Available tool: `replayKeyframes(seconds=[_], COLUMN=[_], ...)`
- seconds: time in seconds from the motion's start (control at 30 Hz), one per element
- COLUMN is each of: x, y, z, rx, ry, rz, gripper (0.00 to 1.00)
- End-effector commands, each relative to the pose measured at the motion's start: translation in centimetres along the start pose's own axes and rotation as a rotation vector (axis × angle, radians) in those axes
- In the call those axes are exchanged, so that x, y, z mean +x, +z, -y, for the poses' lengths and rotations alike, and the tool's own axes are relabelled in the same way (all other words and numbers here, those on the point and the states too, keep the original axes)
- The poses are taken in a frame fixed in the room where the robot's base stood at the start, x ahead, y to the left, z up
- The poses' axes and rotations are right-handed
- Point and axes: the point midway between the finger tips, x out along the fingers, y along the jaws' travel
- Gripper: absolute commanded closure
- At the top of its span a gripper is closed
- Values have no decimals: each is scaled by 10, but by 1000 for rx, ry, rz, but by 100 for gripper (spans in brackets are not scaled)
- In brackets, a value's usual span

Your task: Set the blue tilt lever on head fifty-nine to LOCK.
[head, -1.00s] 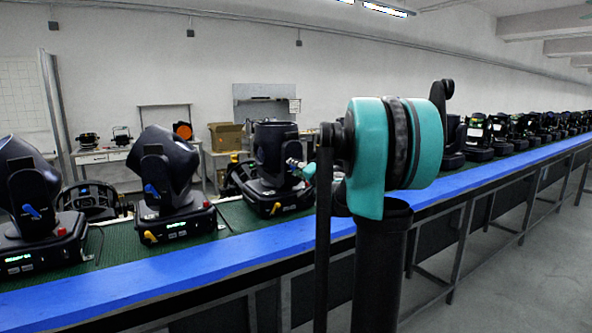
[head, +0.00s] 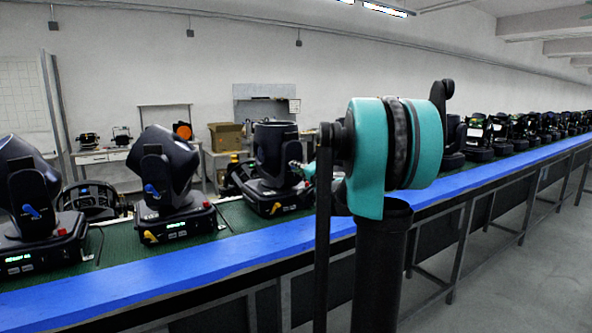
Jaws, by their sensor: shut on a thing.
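A black moving head (head: 274,150) stands upright on its base on the conveyor, left of my arm. My gripper (head: 293,166) shows as a small teal and dark shape at the right side of this head's yoke. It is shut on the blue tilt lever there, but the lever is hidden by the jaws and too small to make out. My arm's teal joint and dark links hide part of the gripper's wrist. The number fifty-nine and any LOCK marking cannot be read.
Two tilted heads stand to the left, the nearer middle one (head: 167,168) with a blue lever (head: 152,191) and the far left one (head: 32,195) with another. A blue rail (head: 180,270) edges the conveyor. More heads line the right. The right floor is clear.

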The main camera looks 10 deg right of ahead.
Motion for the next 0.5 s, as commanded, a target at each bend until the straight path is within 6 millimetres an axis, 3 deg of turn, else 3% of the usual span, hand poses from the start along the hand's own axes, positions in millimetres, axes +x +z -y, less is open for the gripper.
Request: replayKeyframes(seconds=[0.5], x=[0], y=[-15], z=[-4], rx=[448], ry=[1], rz=[-1], gripper=[100])
